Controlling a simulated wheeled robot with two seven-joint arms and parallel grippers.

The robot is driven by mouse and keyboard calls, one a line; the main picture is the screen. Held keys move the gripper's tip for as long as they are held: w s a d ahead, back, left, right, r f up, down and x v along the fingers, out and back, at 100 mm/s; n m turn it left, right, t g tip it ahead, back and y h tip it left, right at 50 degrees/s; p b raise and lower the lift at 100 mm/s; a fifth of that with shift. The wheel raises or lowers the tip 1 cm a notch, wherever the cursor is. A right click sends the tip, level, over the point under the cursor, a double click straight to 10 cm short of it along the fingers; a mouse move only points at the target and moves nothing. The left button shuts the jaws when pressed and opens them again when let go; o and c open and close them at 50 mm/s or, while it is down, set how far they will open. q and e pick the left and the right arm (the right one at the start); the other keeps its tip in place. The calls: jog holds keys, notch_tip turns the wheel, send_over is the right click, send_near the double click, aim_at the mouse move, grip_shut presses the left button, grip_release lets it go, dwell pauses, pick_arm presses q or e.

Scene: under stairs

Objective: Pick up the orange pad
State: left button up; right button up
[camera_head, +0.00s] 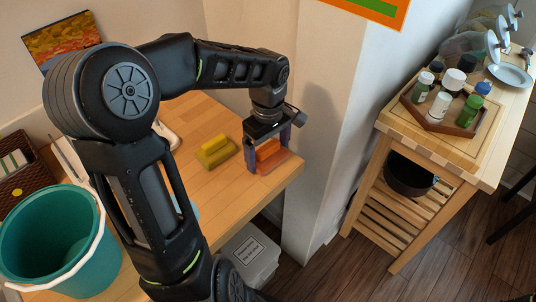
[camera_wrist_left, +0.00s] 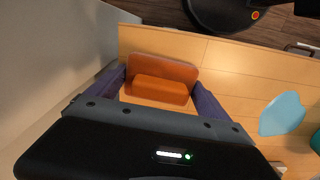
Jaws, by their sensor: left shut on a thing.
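The orange pad (camera_head: 272,162) is at the right front corner of the wooden table, a flat orange base with a raised block on top. In the left wrist view the orange pad (camera_wrist_left: 162,72) lies between the two purple fingers. My left gripper (camera_head: 268,155) points down over it and is shut on it, one finger at each end. I cannot tell whether the pad is clear of the tabletop. My right gripper is not in view.
A yellow pad (camera_head: 215,151) lies just left of the orange one. A teal bucket (camera_head: 50,240) stands at the lower left. A wall corner (camera_head: 318,150) rises right beside the table. A wooden cart (camera_head: 440,130) with a tray of bottles stands at the right.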

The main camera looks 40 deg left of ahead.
aim_at(268, 146)
pick_arm(q)
notch_tip(268, 146, up, 10)
jog(key=shift+r+b, duration=0.1)
jog(key=shift+b, duration=0.35)
dwell(0.6)
